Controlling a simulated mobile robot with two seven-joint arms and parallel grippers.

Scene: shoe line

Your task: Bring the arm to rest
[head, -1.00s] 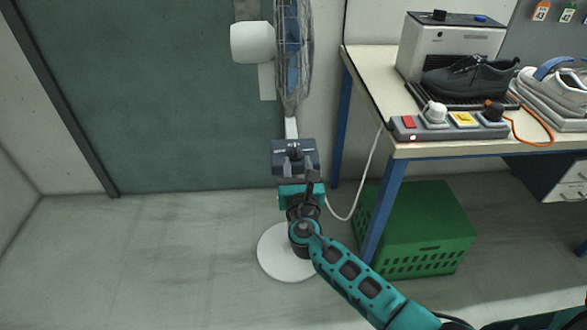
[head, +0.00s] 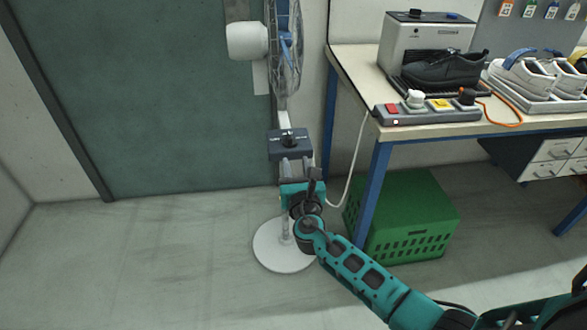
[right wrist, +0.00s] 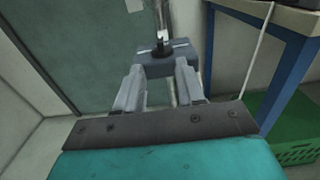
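My right arm comes in from the lower right of the head view. Its gripper (head: 296,168) is just below and in front of the dark control box (head: 289,144) on the pedestal fan's pole. In the right wrist view the two grey fingers (right wrist: 158,84) stand apart with nothing between them, so the gripper is open. The control box (right wrist: 167,62) with its black knob is just beyond the fingertips; I cannot tell whether they touch it. My left gripper is not in view.
The fan (head: 287,45) stands on a round white base (head: 283,246) before a green door (head: 150,110). Right of it are a blue-legged workbench (head: 352,68) with shoes (head: 445,69) and a switch panel (head: 430,115), and a green crate (head: 408,215) below. Floor at left is clear.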

